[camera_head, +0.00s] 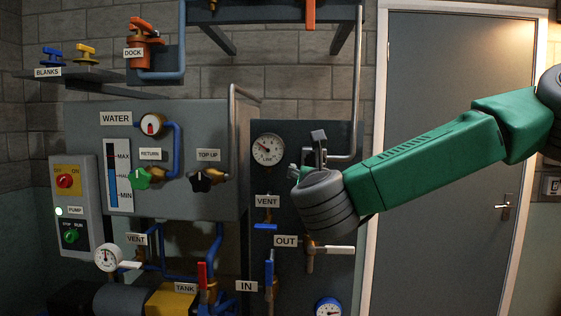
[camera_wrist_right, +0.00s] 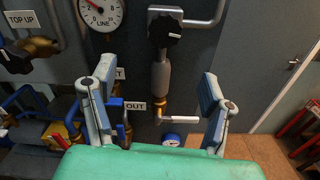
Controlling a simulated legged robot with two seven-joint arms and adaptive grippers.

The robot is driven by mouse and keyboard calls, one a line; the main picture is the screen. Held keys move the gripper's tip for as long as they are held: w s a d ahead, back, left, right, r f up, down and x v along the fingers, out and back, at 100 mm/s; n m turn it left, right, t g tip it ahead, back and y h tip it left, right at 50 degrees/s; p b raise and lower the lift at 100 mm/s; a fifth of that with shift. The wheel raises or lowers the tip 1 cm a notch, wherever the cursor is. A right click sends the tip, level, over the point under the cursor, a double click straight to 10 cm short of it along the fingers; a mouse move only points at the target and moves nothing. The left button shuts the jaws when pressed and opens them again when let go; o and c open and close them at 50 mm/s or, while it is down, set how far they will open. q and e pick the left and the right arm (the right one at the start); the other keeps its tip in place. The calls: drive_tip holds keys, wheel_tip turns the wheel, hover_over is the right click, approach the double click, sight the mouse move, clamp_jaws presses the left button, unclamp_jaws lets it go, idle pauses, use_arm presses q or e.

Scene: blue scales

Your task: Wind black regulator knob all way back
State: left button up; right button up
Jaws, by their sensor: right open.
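The black regulator knob (camera_wrist_right: 163,30) shows in the right wrist view near the top, above a grey cylindrical body (camera_wrist_right: 162,72) with brass fittings. In the head view I cannot make the knob out behind my right gripper (camera_head: 312,152). My right gripper (camera_wrist_right: 158,72) is open and empty in the right wrist view. Its two fingers stand wide apart, left and right of the regulator body, and the knob appears beyond the fingertips, between their lines. I cannot tell any contact. My left gripper is not in view.
The LINE gauge (camera_head: 268,150) sits left of my right gripper. The OUT valve's pale lever (camera_head: 335,250) is below it. A black TOP UP knob (camera_head: 202,180) and green RETURN knob (camera_head: 140,178) are farther left. A grey door (camera_head: 450,200) stands right.

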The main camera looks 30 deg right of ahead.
sight(310, 163)
drive_tip(key=p+x, duration=0.3)
drive_tip(key=x, duration=0.9)
drive_tip(key=shift+w+d+r, duration=0.15)
drive_tip(key=shift+w, duration=0.1)
drive_tip(key=shift+w+r+p, duration=0.1)
drive_tip(key=shift+w+p, duration=0.2)
drive_tip(key=shift+w, duration=0.05)
drive_tip(key=shift+w+d+f, duration=0.1)
drive_tip(key=shift+d+f, duration=0.2)
drive_tip(key=shift+d, duration=0.6)
drive_tip(key=shift+d+f, duration=0.1)
drive_tip(key=shift+d, duration=0.15)
drive_tip(key=c, duration=0.5)
drive_tip(key=shift+w, duration=0.1)
drive_tip(key=c, duration=0.6)
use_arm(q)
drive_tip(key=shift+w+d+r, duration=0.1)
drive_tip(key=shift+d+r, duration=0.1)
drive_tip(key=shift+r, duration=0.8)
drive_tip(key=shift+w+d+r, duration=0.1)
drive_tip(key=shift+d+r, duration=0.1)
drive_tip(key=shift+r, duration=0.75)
use_arm(e)
drive_tip(key=shift+a, duration=0.5)
drive_tip(key=shift+c, duration=0.3)
